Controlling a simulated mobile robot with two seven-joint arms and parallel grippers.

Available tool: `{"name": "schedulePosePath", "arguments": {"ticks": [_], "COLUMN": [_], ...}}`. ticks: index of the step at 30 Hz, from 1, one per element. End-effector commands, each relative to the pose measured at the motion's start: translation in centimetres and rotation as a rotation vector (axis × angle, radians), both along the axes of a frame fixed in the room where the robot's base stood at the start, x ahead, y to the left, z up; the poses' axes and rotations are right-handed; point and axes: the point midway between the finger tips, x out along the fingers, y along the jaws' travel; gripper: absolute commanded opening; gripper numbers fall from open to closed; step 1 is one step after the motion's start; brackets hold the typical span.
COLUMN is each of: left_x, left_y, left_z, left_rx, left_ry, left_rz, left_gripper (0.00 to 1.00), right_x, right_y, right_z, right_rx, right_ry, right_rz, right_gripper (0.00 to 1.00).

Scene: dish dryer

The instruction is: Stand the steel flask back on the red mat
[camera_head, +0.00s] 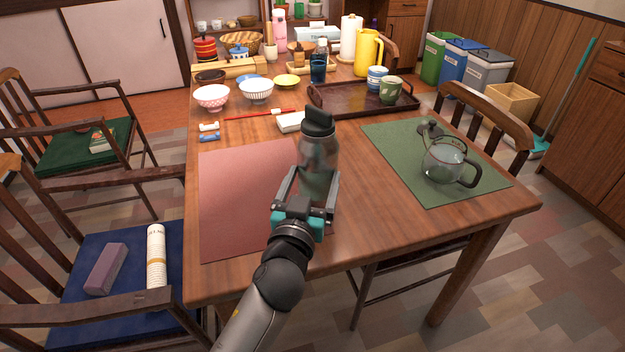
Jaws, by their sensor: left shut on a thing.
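The steel flask (317,155) has a dark lid with a loop and a grey, shiny body. It looks close to upright, leaning slightly. My left gripper (308,188) is shut on its lower body, and the fingers and palm hide part of its base. The flask is over the right edge of the red mat (237,195); whether it touches the mat or table cannot be told. The red mat lies flat at the front left of the wooden table, bare apart from the gripper and flask at its right edge. My right gripper is not in view.
A green mat (400,150) with a glass teapot (445,165) lies to the right. Behind are a dark tray (345,101) with cups, a small white box (290,122), red chopsticks (262,114) and bowls (257,92). Bare wood lies between the mats.

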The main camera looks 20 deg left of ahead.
Motion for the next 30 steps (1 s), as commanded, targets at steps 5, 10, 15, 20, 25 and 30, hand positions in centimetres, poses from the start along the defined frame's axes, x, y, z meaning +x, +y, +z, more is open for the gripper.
{"name": "schedulePosePath", "arguments": {"ticks": [5, 10, 15, 20, 25, 30], "left_x": [0.0, 0.0, 0.0, -0.7, -3.1, -5.8], "left_y": [0.0, 0.0, 0.0, -0.1, -0.3, -0.5], "left_z": [-0.2, -0.2, -0.1, -0.1, -0.1, -0.2], "left_rx": [0.000, 0.000, 0.000, -0.002, -0.003, -0.003], "left_ry": [0.001, 0.001, 0.001, 0.003, 0.004, 0.003], "left_rz": [0.000, 0.000, 0.000, 0.000, 0.001, 0.001], "left_gripper": [0.94, 1.00, 1.00, 1.00, 1.00, 1.00], "right_x": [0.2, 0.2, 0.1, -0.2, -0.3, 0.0], "right_y": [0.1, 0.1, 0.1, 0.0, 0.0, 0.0], "right_z": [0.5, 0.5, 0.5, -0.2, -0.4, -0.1], "right_rx": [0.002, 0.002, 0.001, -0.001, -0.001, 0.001], "right_ry": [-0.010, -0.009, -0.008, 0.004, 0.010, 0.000], "right_rz": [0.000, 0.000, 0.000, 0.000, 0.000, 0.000], "right_gripper": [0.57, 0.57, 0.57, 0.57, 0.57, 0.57]}}
